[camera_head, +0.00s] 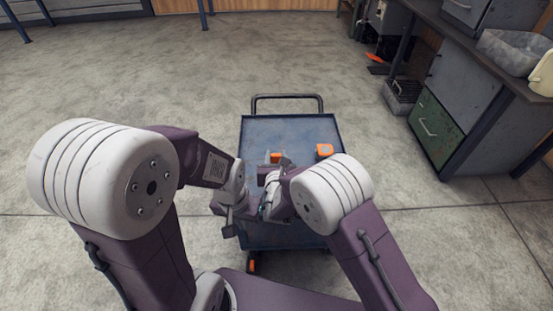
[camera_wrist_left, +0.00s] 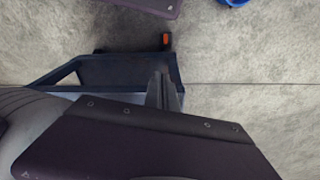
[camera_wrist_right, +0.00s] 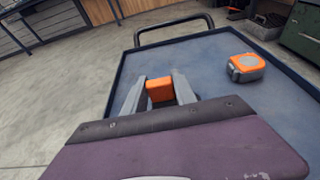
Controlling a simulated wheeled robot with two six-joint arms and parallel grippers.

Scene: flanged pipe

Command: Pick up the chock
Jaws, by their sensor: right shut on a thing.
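The chock (camera_wrist_right: 159,89) is a small orange block between the fingers of my right gripper (camera_wrist_right: 160,84) in the right wrist view. It also shows as an orange patch (camera_head: 276,156) in the head view, partly covered by the fingers. My right gripper is shut on it over the blue cart top (camera_head: 288,128). Whether the chock touches the cart top is hard to tell. My left gripper (camera_head: 224,218) is at the cart's left edge, nearer to me. In the left wrist view its fingers (camera_wrist_left: 163,85) look together, with nothing seen between them.
An orange and grey boxy item (camera_wrist_right: 245,67) lies on the cart to the right of the chock; it shows in the head view too (camera_head: 324,151). The cart has a raised rim and a far push handle (camera_head: 287,98). A workbench with a green drawer (camera_head: 430,127) stands right.

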